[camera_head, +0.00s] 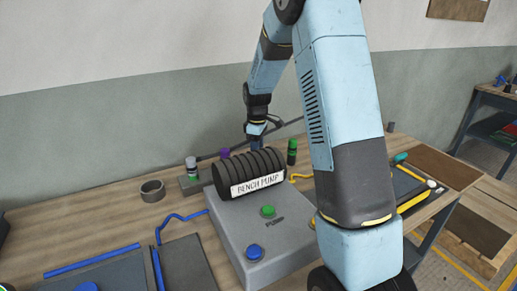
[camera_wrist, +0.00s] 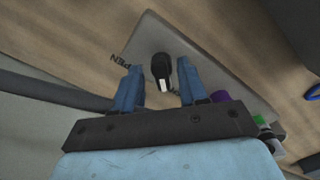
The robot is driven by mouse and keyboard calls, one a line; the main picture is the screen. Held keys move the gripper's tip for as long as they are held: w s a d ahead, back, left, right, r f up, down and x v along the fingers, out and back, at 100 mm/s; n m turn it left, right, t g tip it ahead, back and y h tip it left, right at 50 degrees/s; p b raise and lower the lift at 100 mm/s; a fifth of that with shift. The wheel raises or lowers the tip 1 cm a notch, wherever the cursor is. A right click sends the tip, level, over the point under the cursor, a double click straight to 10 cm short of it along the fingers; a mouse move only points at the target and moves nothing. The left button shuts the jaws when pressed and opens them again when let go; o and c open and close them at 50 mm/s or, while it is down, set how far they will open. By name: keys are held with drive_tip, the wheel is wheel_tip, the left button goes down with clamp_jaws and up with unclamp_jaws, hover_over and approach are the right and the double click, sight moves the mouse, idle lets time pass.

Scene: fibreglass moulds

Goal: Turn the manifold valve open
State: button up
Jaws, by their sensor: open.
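My gripper (camera_wrist: 159,68) is open in the wrist view, its two blue fingers apart. A black valve handle with a white mark (camera_wrist: 160,72) shows between the fingertips, with a gap on either side. I cannot tell its height relative to the tips. It sits on a grey plate (camera_wrist: 205,62) with lettering that reads "PEN", partly cut off, beside it. In the head view my gripper (camera_head: 256,138) points down behind the black ribbed bench pump (camera_head: 240,172), which hides the handle and the fingertips.
In the head view, a green-topped cylinder (camera_head: 292,150) stands right of the pump. A grey ring (camera_head: 152,190) lies on the wooden bench (camera_head: 115,215).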

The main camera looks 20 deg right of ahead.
drive_tip(key=shift+f, duration=0.1)
drive_tip(key=shift+c, duration=0.4)
clamp_jaws()
drive_tip(key=m, duration=0.8)
drive_tip(key=shift+s+a+m, duration=0.1)
drive_tip(key=shift+m, duration=0.2)
drive_tip(key=m, duration=0.4)
drive_tip(key=shift+a, duration=0.1)
drive_tip(key=m, duration=0.5)
drive_tip(key=shift+a, duration=0.15)
drive_tip(key=shift+m, duration=0.3)
